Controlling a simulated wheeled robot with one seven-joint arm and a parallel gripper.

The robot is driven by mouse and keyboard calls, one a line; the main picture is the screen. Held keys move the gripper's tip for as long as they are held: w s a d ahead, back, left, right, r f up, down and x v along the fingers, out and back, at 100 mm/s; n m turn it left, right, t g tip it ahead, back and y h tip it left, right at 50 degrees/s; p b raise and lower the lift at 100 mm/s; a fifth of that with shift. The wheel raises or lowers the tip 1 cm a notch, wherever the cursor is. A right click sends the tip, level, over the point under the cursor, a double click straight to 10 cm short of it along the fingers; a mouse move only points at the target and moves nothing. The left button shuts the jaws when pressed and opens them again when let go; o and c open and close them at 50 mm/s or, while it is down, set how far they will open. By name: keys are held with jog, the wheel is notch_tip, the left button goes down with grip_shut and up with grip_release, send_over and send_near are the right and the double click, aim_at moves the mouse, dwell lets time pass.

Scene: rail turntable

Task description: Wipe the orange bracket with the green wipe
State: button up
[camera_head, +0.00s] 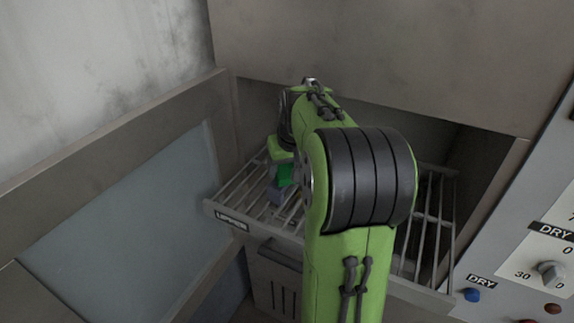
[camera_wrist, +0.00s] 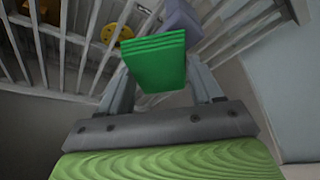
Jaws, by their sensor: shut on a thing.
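The green wipe (camera_wrist: 155,62) is a folded, layered block between the two fingers of my gripper (camera_wrist: 162,72) in the wrist view. My gripper is shut on it and holds it over the wire rack. The wipe also shows in the head view (camera_head: 285,174), just left of my arm. No clear orange bracket can be made out. A rounded yellow-orange piece (camera_wrist: 116,34) lies at the rack's bars, beyond the wipe in the wrist view; I cannot tell whether it is the bracket. My arm hides much of the rack in the head view.
A grey-violet block (camera_wrist: 181,18) is just beyond the wipe and also shows on the rack in the head view (camera_head: 277,192). The wire rack (camera_head: 240,210) stands out of an opening with walls close around. A panel with a dial (camera_head: 551,273) is at the right.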

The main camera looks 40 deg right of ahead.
jog(key=shift+f+b, duration=0.35)
jog(key=shift+f, duration=0.15)
